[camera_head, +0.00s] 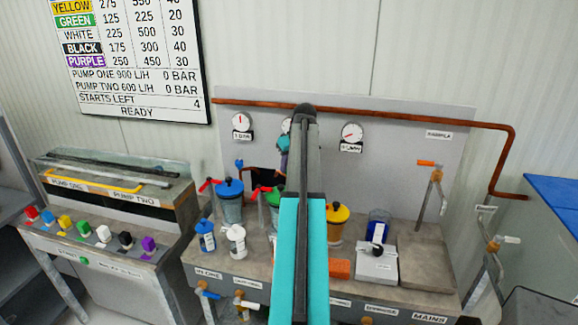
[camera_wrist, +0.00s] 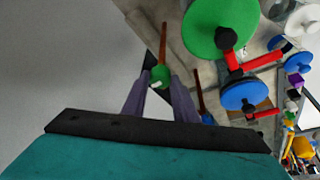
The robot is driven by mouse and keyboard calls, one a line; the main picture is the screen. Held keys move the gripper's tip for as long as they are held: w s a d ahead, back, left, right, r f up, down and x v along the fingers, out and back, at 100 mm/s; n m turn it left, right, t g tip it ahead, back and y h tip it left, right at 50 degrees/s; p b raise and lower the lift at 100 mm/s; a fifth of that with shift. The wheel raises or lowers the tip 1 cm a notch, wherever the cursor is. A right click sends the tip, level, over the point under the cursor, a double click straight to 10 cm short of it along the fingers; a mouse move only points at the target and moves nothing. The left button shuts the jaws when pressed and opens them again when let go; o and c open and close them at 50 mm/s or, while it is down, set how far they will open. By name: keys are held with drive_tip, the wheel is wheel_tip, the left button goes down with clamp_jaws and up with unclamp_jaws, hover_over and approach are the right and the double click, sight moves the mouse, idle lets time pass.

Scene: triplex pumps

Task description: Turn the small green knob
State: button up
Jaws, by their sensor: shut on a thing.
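In the wrist view a small green knob (camera_wrist: 160,76) with a pale mark sits between the two purple-grey fingertips of my gripper (camera_wrist: 164,84), which is shut on it. A thin brown pipe runs up from beside the knob. In the head view my teal and black arm stands in front of the middle of the bench. It hides the knob there, and my fingers are mostly hidden too.
A large green lid (camera_wrist: 220,25) and a blue lid (camera_wrist: 245,95), with red handles, lie right of my gripper. Blue (camera_head: 229,189) and yellow (camera_head: 338,213) pots stand on the bench. Gauges (camera_head: 241,122) are on the grey backboard (camera_head: 420,170). Coloured knobs line the left bench.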

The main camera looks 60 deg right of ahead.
drive_tip(key=o, duration=1)
drive_tip(key=shift+b+v, duration=1.45)
drive_tip(key=shift+v, duration=5.45)
